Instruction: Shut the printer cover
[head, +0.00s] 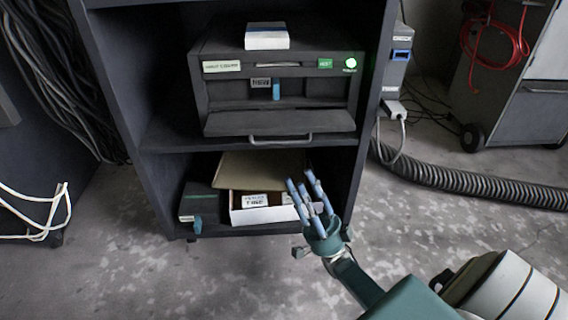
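The dark grey printer (220,90) stands on the upper shelf of a cabinet. Its front cover (240,123) is a wide flap with a bar handle (281,138). The cover is folded down and open, so the inside shows, with a small label and a blue part. My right gripper (305,184) is in front of the lower shelf, below and to the right of the handle and apart from the cover. Its bluish fingers point up, are spread, and hold nothing. My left gripper is not in view.
A small white and blue box (267,36) sits on the printer. The lower shelf holds an open carton (262,215) and a dark box (200,203). The cabinet's right side wall (368,110) stands beside the printer. A ribbed hose (470,187) lies on the floor at right.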

